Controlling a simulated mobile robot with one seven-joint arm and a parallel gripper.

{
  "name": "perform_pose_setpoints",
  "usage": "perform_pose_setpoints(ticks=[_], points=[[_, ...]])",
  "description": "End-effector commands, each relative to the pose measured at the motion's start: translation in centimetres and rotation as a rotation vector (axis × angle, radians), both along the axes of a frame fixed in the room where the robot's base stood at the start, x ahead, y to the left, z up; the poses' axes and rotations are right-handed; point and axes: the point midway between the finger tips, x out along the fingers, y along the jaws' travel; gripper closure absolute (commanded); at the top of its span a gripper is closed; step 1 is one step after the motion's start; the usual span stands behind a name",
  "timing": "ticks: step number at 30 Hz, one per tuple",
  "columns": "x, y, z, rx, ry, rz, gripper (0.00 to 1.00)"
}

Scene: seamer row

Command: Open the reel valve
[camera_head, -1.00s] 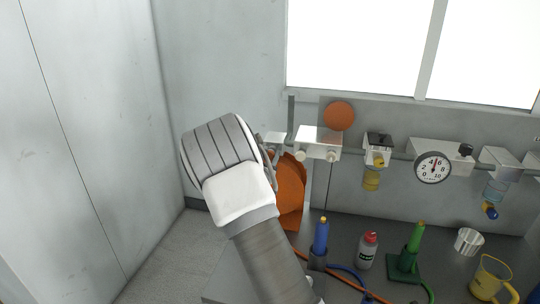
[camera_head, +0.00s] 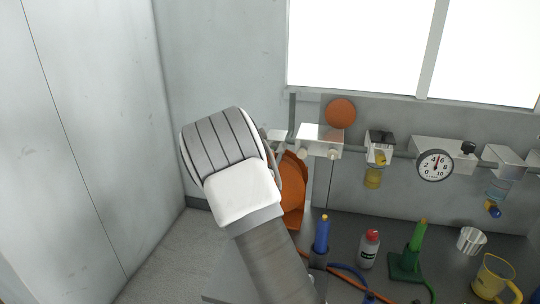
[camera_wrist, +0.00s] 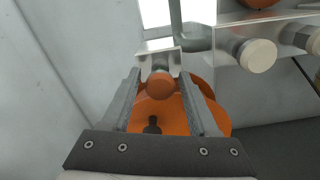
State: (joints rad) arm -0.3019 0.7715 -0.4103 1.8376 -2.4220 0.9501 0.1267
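An orange reel (camera_head: 292,195) hangs at the wall, partly hidden behind my arm in the head view. It also shows in the wrist view (camera_wrist: 215,112), with a dark keyhole-shaped slot. In front of its upper part is a small metal valve block (camera_wrist: 157,57) with a round orange-brown knob (camera_wrist: 159,85), which I take for the reel valve. My gripper (camera_wrist: 160,77) is open, with one finger on each side of the knob and visible gaps between. I cannot tell how deep the knob sits between the fingertips. In the head view my wrist hides the fingers and knob.
A metal block with two pale knobs (camera_head: 320,140) sits just right of the reel. A gauge (camera_head: 435,165) is further right. Below are a blue-handled tool (camera_head: 321,235), a bottle (camera_head: 368,248), a green stand (camera_head: 408,262) and a yellow jug (camera_head: 492,280). A wall stands left.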

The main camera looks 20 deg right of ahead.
Motion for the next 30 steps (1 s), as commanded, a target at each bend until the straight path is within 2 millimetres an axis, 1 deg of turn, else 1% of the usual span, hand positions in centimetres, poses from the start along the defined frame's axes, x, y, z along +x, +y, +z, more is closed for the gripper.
perform_pose_setpoints(ticks=[10,14,17,20,30], points=[[0.0,0.0,0.0,0.0,0.0,0.0,0.29],[-0.6,0.5,-0.1,0.001,0.001,0.0,0.29],[-1.7,1.3,-0.1,0.001,0.0,0.001,0.29],[-3.4,2.4,-0.1,0.002,0.001,0.001,0.29],[-10.1,7.0,-0.1,0.001,0.0,0.003,0.29]])
